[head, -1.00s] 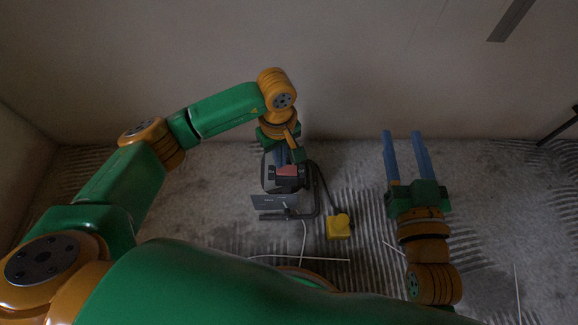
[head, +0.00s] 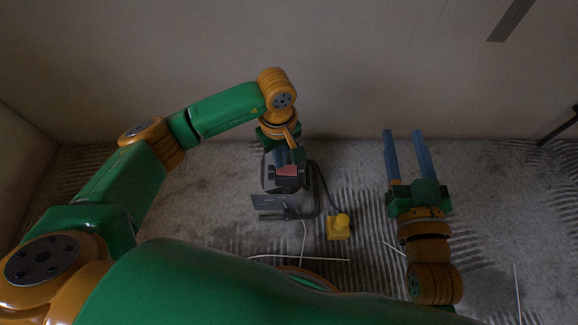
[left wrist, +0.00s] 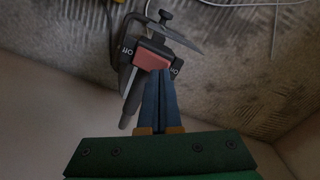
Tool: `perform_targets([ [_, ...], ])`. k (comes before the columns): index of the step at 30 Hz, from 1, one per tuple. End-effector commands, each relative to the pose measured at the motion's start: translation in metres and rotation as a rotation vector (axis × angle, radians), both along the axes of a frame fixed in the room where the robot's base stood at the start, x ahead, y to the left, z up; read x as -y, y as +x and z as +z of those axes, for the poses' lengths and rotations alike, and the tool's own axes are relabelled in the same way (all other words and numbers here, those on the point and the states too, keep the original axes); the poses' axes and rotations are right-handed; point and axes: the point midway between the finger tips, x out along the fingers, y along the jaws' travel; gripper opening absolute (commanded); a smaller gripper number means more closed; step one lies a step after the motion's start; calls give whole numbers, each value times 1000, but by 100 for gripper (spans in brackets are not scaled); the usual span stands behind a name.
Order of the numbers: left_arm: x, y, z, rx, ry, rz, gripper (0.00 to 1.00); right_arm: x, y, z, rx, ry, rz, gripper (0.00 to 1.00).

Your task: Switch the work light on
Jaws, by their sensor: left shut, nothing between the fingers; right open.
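The work light (head: 270,181) is a dark box-shaped lamp on a stand on the floor, near the wall; no glow shows from it. Its red rocker switch (head: 288,170) also shows in the left wrist view (left wrist: 150,59), with an "Off" label at its left end and an "On" label at its right end. My left gripper (left wrist: 164,72) is shut and empty, its blue fingertips at the switch's right part, close to "On". I cannot tell whether they touch it. My right gripper (head: 403,133) is open and empty, well to the right of the light.
A yellow block with a round knob (head: 338,228) sits on the floor right of the light, with a dark cable running to it. Thin white strips (head: 325,260) lie on the grey ridged floor. The wall (head: 180,70) stands close behind.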

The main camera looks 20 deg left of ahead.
Motion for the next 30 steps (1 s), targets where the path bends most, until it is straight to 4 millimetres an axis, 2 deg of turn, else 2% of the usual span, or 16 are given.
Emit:
perform_targets([
  [30, 0, 0, -16, 0, 0, 0, 0, 0, 0, -16, -5, 0, 1, 50],
])
